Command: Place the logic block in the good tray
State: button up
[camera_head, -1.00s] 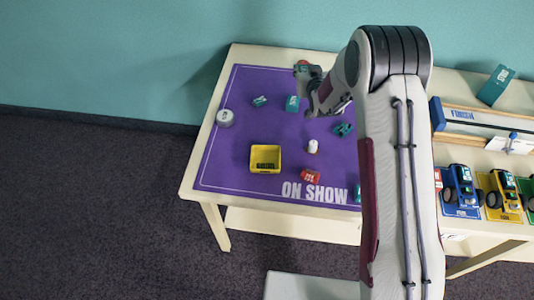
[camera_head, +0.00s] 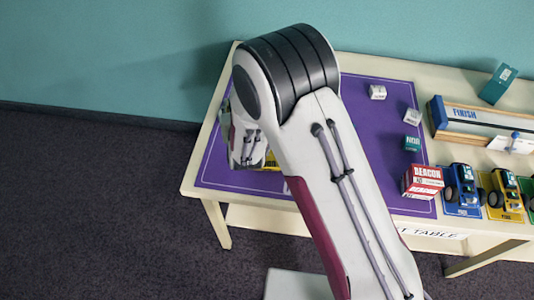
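The yellow tray (camera_head: 272,161) on the purple mat is almost wholly hidden behind my arm; only a small yellow piece shows beside the wrist. In camera_head my arm spans the left and middle of the mat, and its wrist hangs over the mat's left part near the tray. My gripper's fingers are hidden, so I cannot see whether they hold anything. A small teal block (camera_head: 411,143) with white lettering sits on the mat's right side. Its lettering is too small to read surely, so I cannot tell whether it is the logic block.
A red-and-white BEACON box (camera_head: 422,182) stands at the mat's right edge. White blocks (camera_head: 377,92) (camera_head: 411,116) lie behind it. A FINISH track (camera_head: 475,117) and toy cars (camera_head: 461,190) fill the table's right. My arm covers the mat's middle.

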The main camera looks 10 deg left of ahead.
jog(key=s+d+m+h, duration=0.1)
jog(key=s+d, duration=0.1)
jog(key=s, duration=0.6)
jog(key=m+t+h, duration=0.1)
jog(key=m+h, duration=0.2)
jog(key=h, duration=0.1)
send_over(267, 161)
jog(key=shift+a+r, duration=0.1)
jog(key=shift+r, duration=0.3)
jog(key=shift+f, duration=2.95)
jog(key=shift+f, duration=0.1)
jog(key=shift+f, duration=1.95)
jog(key=shift+f, duration=0.1)
